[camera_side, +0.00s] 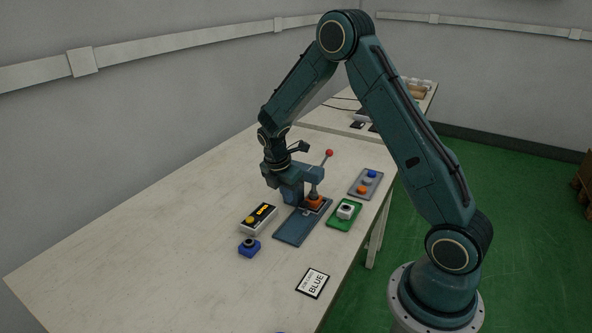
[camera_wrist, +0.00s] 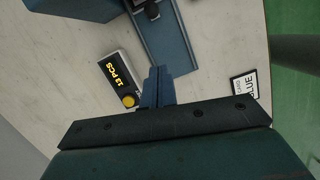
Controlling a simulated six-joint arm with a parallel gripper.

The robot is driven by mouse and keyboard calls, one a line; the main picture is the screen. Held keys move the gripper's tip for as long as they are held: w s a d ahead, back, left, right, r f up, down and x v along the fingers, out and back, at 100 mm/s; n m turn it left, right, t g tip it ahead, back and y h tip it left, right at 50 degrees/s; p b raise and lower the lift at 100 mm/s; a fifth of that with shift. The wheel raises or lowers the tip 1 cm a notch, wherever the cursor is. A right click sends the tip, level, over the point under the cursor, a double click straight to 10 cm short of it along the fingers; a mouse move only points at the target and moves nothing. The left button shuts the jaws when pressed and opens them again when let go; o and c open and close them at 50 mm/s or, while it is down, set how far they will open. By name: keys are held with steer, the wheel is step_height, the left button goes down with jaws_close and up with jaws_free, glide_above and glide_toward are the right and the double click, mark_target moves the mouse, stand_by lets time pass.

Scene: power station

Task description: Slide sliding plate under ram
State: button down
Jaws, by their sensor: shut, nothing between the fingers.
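In the side view, a blue press (camera_side: 292,187) stands mid-table, with a lever ending in a red ball (camera_side: 329,153). A long blue base rail (camera_side: 296,230) runs from it toward the front; it also shows in the wrist view (camera_wrist: 172,40). An orange piece (camera_side: 313,203) sits at the press end of the rail, beside or under the ram; the exact alignment cannot be told. The sliding plate cannot be clearly told apart from the rail. My gripper (camera_wrist: 157,76) is shut and empty, its fingertips seen over the rail's edge. In the side view the fingers are hidden.
A green plate with a white block (camera_side: 344,211) and a grey button panel (camera_side: 366,183) lie right. A BLUE card (camera_side: 313,283) lies in front. The left table is clear.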

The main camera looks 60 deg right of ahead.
steer(key=shift+v, duration=1.05)
steer(key=s+a+r+m+t, duration=0.1)
steer(key=s+a+r+m, duration=0.2)
steer(key=r, duration=0.3)
steer(key=s+a+r+m+t+y, duration=0.1)
steer(key=s+a+r+m, duration=0.15)
steer(key=r, duration=0.25)
steer(key=s+a+r+m+t, duration=0.1)
steer(key=s+a+r+m, duration=0.1)
steer(key=s+a+r, duration=0.3)
steer(key=s+a+r+m+t+y, duration=0.1)
steer(key=s+a+r+m, duration=0.2)
steer(key=s, duration=0.3)
steer(key=s+a+r+m+t, duration=0.2)
steer(key=s+a+r+m, duration=0.1)
steer(key=s+m, duration=0.2)
steer(key=shift+s+y, duration=0.4)
steer(key=shift+s, duration=0.9)
steer(key=shift+r, duration=0.1)
